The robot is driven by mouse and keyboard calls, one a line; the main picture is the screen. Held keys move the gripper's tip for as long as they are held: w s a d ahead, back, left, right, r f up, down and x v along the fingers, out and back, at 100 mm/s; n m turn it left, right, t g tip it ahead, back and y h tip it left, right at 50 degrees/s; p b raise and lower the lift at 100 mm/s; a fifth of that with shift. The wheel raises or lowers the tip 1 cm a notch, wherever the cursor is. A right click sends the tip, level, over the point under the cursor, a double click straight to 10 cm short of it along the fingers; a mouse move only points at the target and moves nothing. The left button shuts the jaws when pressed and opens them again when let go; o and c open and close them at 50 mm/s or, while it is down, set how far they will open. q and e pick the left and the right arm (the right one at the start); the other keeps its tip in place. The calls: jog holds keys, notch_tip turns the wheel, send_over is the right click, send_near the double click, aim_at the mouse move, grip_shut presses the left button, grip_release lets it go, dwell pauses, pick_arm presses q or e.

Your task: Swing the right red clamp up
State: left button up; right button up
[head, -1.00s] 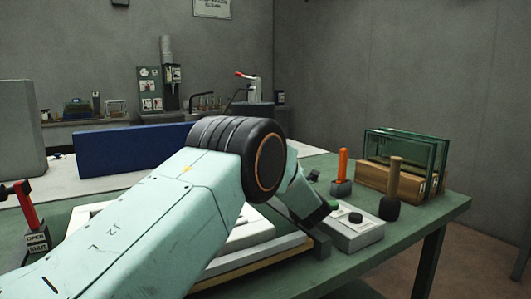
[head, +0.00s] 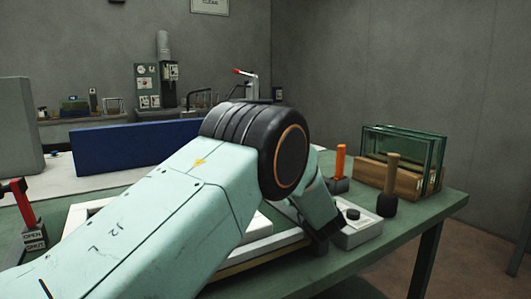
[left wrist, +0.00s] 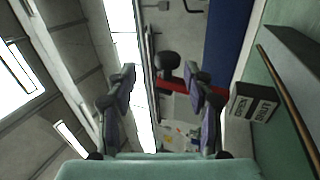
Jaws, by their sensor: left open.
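In the left wrist view my left gripper (left wrist: 160,82) is open. A red clamp lever (left wrist: 174,86) with a dark rounded part near its end shows in the gap between its fingers, and the right finger partly hides it. I cannot tell if they touch. A block marked OPEN and SHUT (left wrist: 252,102) stands to the right. In the head view a red clamp (head: 22,203) stands upright at the left edge over a similar OPEN/SHUT block (head: 35,237). My teal arm crosses the middle, and no right clamp shows. My right gripper is out of view.
The green bench (head: 420,207) carries a grey box with a black knob (head: 354,214), an orange-handled tool (head: 340,162), a mallet (head: 390,184) and glass panes in a wooden rack (head: 385,175). A blue panel (head: 135,147) stands behind. The bench's right front corner is clear.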

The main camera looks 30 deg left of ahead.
pick_arm(q)
jog(key=s+d, duration=0.4)
jog(key=d, duration=0.4)
jog(key=shift+s+d, duration=0.2)
jog(key=shift+s, duration=0.2)
